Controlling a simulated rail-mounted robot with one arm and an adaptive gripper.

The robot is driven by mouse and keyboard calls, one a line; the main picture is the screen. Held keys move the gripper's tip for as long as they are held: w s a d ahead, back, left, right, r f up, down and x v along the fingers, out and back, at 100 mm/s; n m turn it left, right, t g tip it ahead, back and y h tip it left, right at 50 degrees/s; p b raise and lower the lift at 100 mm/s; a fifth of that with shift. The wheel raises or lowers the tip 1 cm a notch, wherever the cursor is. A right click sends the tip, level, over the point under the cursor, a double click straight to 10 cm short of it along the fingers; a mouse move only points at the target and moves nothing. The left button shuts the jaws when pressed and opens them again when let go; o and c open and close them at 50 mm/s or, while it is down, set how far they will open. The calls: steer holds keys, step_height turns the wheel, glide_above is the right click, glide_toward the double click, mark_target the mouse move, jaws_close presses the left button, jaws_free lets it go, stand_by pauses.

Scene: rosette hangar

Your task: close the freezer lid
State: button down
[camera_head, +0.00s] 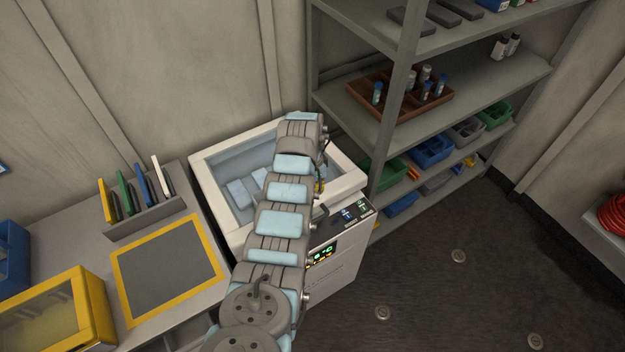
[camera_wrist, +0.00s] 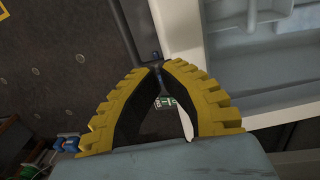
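The white chest freezer (camera_head: 210,185) stands against the wall in the head view. Its top is open, with several pale blue packs (camera_head: 240,192) inside. I cannot make out a separate raised lid. My arm reaches across the freezer and hides its middle and part of the right side. My gripper (camera_wrist: 158,67) shows in the wrist view, its two yellow fingers bent inward with the tips together. A small dark and blue piece shows at the tips; I cannot tell whether it is between or behind them. The freezer's pale rim (camera_wrist: 178,32) is beside the right finger.
A metal shelf rack (camera_head: 350,105) with bins and a brown tray (camera_head: 365,100) stands right of the freezer. A bench with a yellow-framed mat (camera_head: 170,265), a folder rack (camera_head: 148,218) and a yellow case (camera_head: 95,305) is at left. The dark floor (camera_head: 450,280) at right is clear.

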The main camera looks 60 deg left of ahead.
mark_target(315, 205)
steer(key=shift+d+f, duration=0.2)
steer(key=shift+f, duration=1.35)
steer(key=shift+d+f, duration=0.15)
steer(key=shift+f, duration=1.4)
steer(key=shift+f+b, duration=0.1)
steer(key=shift+b, duration=0.2)
